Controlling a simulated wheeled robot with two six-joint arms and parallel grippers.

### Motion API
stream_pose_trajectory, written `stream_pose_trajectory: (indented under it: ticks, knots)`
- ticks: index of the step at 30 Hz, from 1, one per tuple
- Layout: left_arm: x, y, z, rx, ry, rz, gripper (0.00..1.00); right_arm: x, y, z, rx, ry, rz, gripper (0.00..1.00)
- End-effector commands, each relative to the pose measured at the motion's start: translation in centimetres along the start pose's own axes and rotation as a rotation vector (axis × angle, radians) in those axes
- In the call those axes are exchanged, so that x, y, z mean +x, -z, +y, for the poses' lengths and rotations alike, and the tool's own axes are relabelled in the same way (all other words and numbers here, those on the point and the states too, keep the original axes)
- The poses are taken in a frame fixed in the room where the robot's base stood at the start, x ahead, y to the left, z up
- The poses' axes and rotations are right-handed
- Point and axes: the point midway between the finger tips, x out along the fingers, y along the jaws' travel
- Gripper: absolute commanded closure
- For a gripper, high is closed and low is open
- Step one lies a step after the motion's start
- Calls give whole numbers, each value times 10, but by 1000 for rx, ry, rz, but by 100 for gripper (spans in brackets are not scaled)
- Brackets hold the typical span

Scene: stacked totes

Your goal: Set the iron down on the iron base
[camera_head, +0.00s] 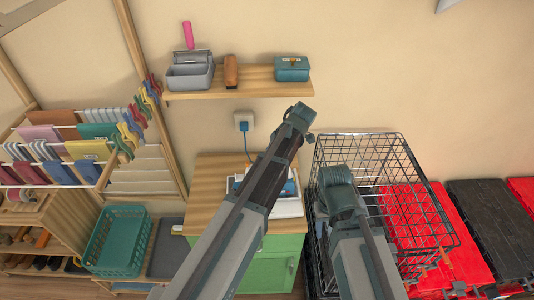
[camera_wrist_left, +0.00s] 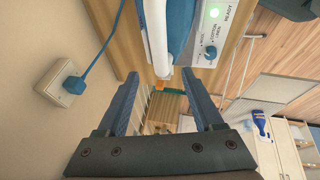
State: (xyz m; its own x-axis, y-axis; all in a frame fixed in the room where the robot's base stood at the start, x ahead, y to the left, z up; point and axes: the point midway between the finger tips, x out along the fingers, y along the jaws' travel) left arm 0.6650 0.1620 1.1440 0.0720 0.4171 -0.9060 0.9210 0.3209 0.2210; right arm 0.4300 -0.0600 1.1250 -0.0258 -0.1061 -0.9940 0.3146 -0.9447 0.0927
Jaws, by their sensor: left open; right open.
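A white and blue ironing unit sits on the wooden cabinet top, partly hidden behind my left arm in the head view. Its white iron base (camera_head: 289,208) shows at the right of that arm, and a blue part that looks like the iron (camera_head: 291,187) is above it. In the left wrist view the blue iron (camera_wrist_left: 179,28) is just beyond the fingertips, beside the base's panel (camera_wrist_left: 212,35) with a lit green light. My left gripper (camera_wrist_left: 162,82) is open, with nothing visibly clamped.
A wire basket (camera_head: 355,150) stands right of the green cabinet (camera_head: 268,262), with red totes (camera_head: 465,255) beyond it. A wall shelf (camera_head: 240,90) is above the cabinet. A blue plug sits in the wall outlet (camera_wrist_left: 58,82). A drying rack (camera_head: 140,165) stands left.

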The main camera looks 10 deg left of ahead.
Motion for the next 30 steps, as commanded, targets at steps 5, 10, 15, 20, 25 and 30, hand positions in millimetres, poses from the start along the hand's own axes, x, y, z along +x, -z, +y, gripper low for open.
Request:
stream_pose_trajectory:
  ticks: [5, 10, 15, 20, 25, 30]
  knots:
    - [-39, 3, 2, 2, 0, 0, 32, -36, -2, 4, -2, 0, -2, 50]
    - [-60, 2, 1, 1, -1, 0, 32, -55, -4, 5, -3, 0, -3, 50]
    - [-67, 1, 1, 0, 0, 0, 32, -60, -4, 6, -3, 0, -3, 50]
    - [-66, 0, 0, 0, 0, 0, 32, -59, -4, 6, -3, 0, -3, 50]
    - [-65, 2, -3, 25, 3, -5, 32, -59, -4, 6, -3, 0, -3, 50]
    - [-58, 20, -24, 260, 27, -54, 32, -59, -4, 6, -4, 0, -3, 50]
